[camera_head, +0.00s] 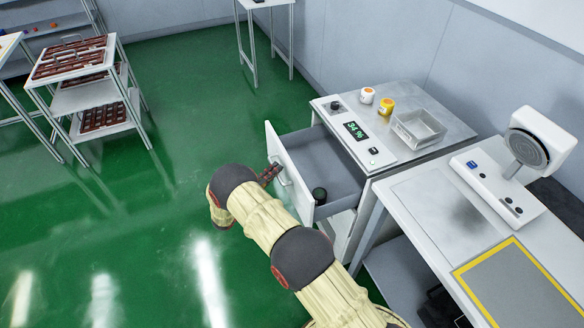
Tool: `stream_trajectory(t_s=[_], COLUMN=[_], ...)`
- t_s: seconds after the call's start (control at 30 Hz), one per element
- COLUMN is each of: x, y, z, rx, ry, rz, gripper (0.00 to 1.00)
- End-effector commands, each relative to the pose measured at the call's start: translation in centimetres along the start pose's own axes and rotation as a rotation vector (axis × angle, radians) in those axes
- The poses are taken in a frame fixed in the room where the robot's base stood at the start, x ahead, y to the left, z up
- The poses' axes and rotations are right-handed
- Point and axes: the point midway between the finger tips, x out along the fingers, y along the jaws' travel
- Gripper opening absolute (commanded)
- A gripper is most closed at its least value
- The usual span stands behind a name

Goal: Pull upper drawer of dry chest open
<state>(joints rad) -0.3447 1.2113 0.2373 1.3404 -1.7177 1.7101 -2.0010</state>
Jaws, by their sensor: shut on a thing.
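The dry chest (425,115) stands against the wall at the right, with a control panel reading "34%" on top. Its upper drawer (345,176) is pulled well out, showing a grey interior. A dark round item with a green top (319,195) shows at the drawer's near side. My gripper (275,172) is at the white front of the drawer, shut on the drawer handle (284,178). My wrist hides part of the handle and the fingertips are small in view.
A white jar (367,95), a yellow jar (387,107) and a grey tray (418,128) stand on the chest. A table with a scale (497,187) adjoins at the right. Green floor (110,220) is clear at left, before a rack (85,95).

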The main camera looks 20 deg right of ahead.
Motion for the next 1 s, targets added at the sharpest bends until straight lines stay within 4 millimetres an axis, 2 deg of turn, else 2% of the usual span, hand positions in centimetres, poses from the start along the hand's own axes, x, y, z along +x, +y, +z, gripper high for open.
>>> stream_trajectory(t_s=[0.03, 0.2, 0.4, 0.87, 0.9, 1.0], x=[-1.1, -3.5, -5.0, -5.3, -5.3, -5.3], y=[0.1, -0.4, -0.8, -0.9, -0.9, -0.9], z=[0.4, 1.3, 1.9, 2.0, 2.0, 2.1], rx=[-0.002, -0.003, -0.005, -0.005, -0.005, -0.005], ry=[-0.003, -0.002, -0.001, 0.001, 0.000, 0.000], rz=[0.002, 0.002, 0.002, 0.002, 0.002, 0.002], gripper=[0.00, 0.00, 0.00, 0.00, 0.10, 0.16])
